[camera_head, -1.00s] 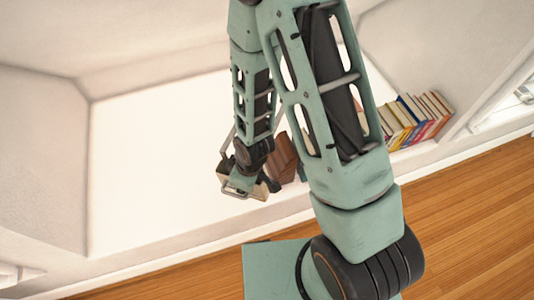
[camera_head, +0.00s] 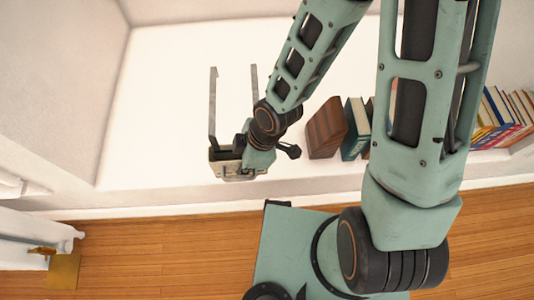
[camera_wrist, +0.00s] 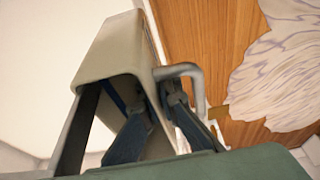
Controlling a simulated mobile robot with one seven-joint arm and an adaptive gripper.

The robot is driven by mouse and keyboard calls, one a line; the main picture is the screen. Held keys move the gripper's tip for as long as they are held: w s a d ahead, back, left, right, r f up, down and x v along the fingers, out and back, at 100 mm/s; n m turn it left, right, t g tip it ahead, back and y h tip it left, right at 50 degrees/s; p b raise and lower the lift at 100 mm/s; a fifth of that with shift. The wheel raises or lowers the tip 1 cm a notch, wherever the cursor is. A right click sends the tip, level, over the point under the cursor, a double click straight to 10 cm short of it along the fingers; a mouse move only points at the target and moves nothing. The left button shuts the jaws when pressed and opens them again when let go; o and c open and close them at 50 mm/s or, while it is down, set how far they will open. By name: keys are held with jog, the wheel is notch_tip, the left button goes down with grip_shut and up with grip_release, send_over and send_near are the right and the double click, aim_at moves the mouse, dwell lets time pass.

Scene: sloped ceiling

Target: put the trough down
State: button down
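The trough (camera_head: 222,168) is a beige, box-like piece with a dark inside and two long grey bars standing up from it in the head view. It is at my arm's end, in front of the white shelf surface (camera_head: 170,110); whether it touches that surface I cannot tell. In the wrist view the trough (camera_wrist: 118,55) fills the middle, with a grey bent handle at its right side. My gripper (camera_wrist: 158,128) has one finger inside the trough and the other on the far side of its wall, so it appears shut on that wall. The fingertips are partly hidden.
A brown book (camera_head: 326,128) and a teal book (camera_head: 355,128) stand right of the gripper. More books (camera_head: 495,115) lean farther right, partly behind my arm. The white surface left of the trough is clear. A pale marbled shape (camera_wrist: 285,70) lies over the wooden floor.

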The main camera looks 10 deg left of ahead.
jog(key=shift+w+f+b, duration=0.45)
jog(key=shift+w+b, duration=0.1)
jog(key=shift+b, duration=0.3)
jog(key=b, duration=0.1)
jog(key=w+b, duration=0.1)
jog(key=b, duration=0.1)
jog(key=shift+d+f, duration=0.3)
jog(key=shift+d, duration=0.05)
jog(key=shift+w+d+f+b, duration=0.55)
jog(key=shift+w+f+b, duration=0.3)
jog(key=shift+w+f, duration=0.8)
jog(key=shift+w+d+f+b, duration=0.55)
jog(key=shift+w+f+b, duration=0.25)
jog(key=shift+w+f, duration=0.8)
jog(key=shift+w+d+f+b, duration=0.55)
jog(key=shift+w+f+b, duration=0.5)
jog(key=shift+f, duration=0.9)
jog(key=shift+w, duration=0.2)
jog(key=shift+f, duration=0.15)
jog(key=c, duration=2.6)
grip_release()
jog(key=o, duration=0.4)
